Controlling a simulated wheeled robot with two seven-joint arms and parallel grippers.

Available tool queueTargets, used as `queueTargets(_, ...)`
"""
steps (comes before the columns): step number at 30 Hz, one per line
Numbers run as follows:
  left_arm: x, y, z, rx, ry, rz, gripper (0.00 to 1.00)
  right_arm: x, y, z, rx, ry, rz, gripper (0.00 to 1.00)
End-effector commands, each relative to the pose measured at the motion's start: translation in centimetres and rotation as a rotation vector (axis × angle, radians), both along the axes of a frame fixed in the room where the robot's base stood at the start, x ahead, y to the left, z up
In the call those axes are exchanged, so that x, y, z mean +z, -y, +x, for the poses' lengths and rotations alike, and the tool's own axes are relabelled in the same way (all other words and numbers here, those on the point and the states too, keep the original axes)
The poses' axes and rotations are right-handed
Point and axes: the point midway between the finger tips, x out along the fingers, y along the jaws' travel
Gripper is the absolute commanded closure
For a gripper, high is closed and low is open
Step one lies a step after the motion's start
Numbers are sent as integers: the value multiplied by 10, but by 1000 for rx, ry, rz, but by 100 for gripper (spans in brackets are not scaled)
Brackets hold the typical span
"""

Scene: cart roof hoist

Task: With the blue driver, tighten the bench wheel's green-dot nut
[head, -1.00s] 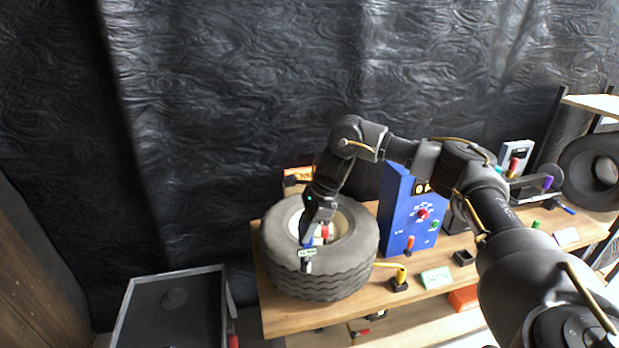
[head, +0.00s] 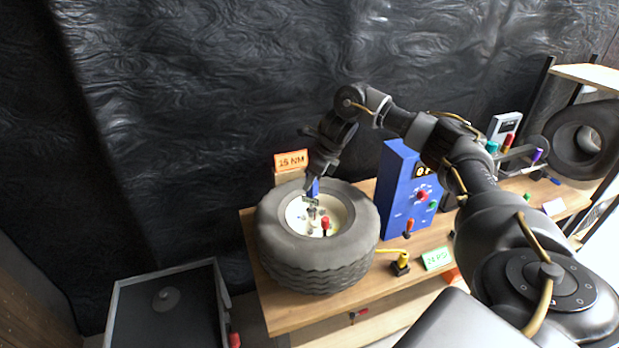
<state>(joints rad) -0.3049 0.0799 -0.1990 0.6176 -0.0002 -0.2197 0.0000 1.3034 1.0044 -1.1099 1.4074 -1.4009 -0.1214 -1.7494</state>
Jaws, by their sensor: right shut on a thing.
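The bench wheel (head: 316,266) lies flat on the wooden bench, its cream hub (head: 338,208) facing up. My right gripper (head: 314,184) reaches down over the back left part of the hub. It is shut on the blue driver (head: 313,188), whose blue part shows just below the fingers. The driver's lower end is over the hub among small dark parts; I cannot tell whether it touches a nut. A red-topped piece (head: 326,224) stands on the hub nearer the front. The green dot cannot be made out. My left gripper is out of view.
An orange 15 NM sign (head: 291,161) stands behind the wheel. A blue box (head: 403,192) with a red knob stands to its right. A yellow-handled piece (head: 402,261) and a green-edged card (head: 437,259) lie at the bench front. A dark tray (head: 168,310) is at lower left.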

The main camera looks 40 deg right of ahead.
Motion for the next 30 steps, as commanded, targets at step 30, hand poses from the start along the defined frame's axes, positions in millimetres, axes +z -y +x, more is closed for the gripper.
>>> queueTargets(30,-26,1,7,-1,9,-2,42,-45,-2,2,3,-3,-2,100)
